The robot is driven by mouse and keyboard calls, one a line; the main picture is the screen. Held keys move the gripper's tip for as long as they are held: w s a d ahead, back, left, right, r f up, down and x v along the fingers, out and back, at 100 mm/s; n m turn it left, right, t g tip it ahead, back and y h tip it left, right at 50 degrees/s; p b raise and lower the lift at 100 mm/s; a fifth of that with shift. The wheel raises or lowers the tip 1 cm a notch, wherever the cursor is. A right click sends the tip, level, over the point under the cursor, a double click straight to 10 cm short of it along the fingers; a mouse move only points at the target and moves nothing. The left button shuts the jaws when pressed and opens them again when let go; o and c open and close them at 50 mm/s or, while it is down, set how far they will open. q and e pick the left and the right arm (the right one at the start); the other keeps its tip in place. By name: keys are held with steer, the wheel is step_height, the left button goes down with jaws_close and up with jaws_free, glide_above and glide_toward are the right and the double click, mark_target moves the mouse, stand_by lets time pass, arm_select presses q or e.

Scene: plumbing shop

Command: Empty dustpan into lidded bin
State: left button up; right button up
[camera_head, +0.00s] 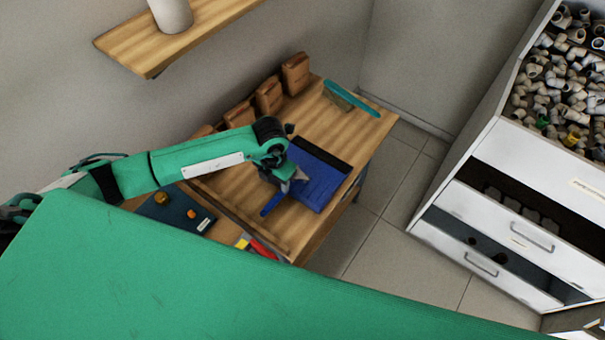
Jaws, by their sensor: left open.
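A blue dustpan (322,183) with a black front edge lies on the wooden workbench (345,133), its handle (272,204) pointing to the lower left. My left gripper (290,180) is open at the handle end of the dustpan and hides part of it. I cannot tell whether the fingers touch the handle or are around it. Any debris in the pan is too small to make out. A brush with a turquoise handle (350,98) lies on the bench behind the dustpan. I see no lidded bin in this view. My right gripper is not in view.
Several brown blocks (269,95) stand along the wall. A dark blue case (176,214) and red and yellow items (254,245) are at the near left. A white drawer cabinet (495,218) with pipe fittings (560,85) stands right. Tiled floor (385,215) lies between.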

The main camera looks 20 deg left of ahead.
mark_target(278, 195)
arm_select(q)
steer(key=shift+w+f, duration=0.1)
steer(key=shift+f, duration=0.3)
step_height(278, 195, down, 2)
steer(key=shift+f+b, duration=0.25)
steer(key=shift+b, duration=0.75)
step_height(278, 195, down, 5)
steer(key=b, duration=0.3)
steer(key=shift+r+b, duration=0.1)
steer(key=shift+b, duration=0.2)
steer(key=shift+f+b, duration=0.4)
steer(key=shift+f, duration=0.1)
steer(key=shift+c, duration=0.3)
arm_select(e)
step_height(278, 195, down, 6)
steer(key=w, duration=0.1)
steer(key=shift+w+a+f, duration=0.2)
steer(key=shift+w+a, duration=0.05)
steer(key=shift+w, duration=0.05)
